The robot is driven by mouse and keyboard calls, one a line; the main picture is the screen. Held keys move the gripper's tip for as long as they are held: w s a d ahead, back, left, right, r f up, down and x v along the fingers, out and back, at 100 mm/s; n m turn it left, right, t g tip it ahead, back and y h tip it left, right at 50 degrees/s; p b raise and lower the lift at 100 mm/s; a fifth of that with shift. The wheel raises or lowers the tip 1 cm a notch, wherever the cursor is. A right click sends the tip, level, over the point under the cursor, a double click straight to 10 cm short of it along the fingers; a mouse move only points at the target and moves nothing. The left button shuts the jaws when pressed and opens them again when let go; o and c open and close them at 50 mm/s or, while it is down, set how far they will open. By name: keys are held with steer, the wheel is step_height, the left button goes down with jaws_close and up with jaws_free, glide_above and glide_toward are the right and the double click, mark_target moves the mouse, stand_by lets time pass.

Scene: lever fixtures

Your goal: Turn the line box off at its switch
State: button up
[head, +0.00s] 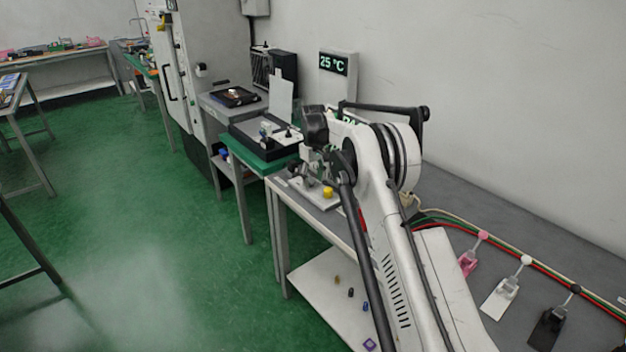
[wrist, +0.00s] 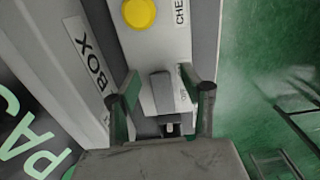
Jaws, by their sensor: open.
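In the head view the yellow button (head: 327,192) shows on a pale plate at the bench's far end, and my arm covers most of the switch area.
A display reading 25 °C (head: 334,64) is on the wall. Green floor is open on the left.

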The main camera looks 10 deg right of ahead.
steer(key=shift+c, duration=0.5)
jaws_close()
steer(key=shift+w+g, duration=0.1)
steer(key=shift+g, duration=0.2)
steer(key=shift+w+a+r+g+h, duration=0.1)
steer(key=shift+w+r+g+h, duration=0.15)
steer(key=shift+g+h, duration=0.3)
steer(key=shift+s+g, duration=0.1)
steer(key=shift+g, duration=0.15)
steer(key=shift+o, duration=0.5)
jaws_free()
